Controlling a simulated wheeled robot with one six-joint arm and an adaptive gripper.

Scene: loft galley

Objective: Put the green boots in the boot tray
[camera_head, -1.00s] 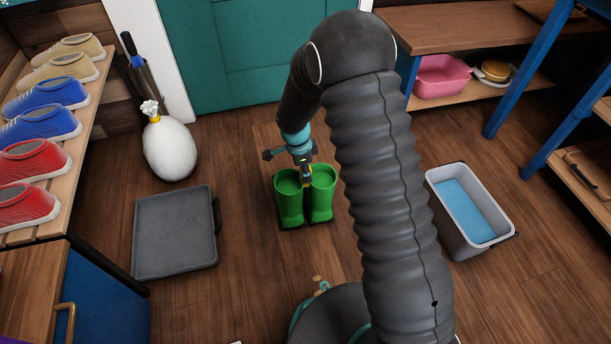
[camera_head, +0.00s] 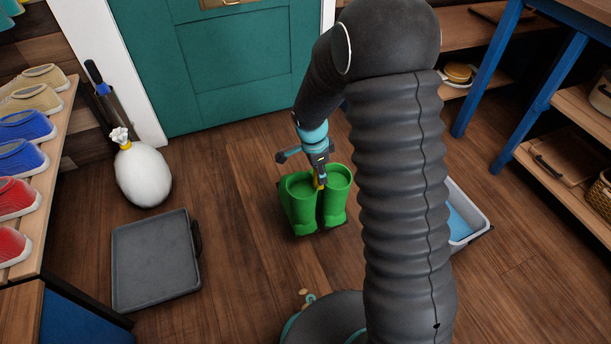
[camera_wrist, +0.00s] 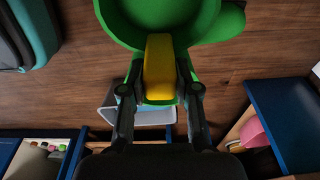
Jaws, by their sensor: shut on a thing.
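The pair of green boots (camera_head: 300,208) hangs upright from my gripper (camera_head: 320,180) in the middle of the head view. My gripper is shut on a yellow tab (camera_wrist: 160,70) at the boots' top edge; the green boots also fill the top of the wrist view (camera_wrist: 190,38). The boots look slightly above the floor, but the gap under them is hard to judge. The boot tray appears to be the flat dark grey tray (camera_head: 155,262), on the floor to the left of the boots. It is empty and apart from them.
A white sack (camera_head: 142,175) stands behind the tray, and a shoe rack (camera_head: 58,135) lines the left side. A grey bin with a blue inside (camera_head: 468,222) stands at right, partly behind my arm. Bare floor lies between boots and tray.

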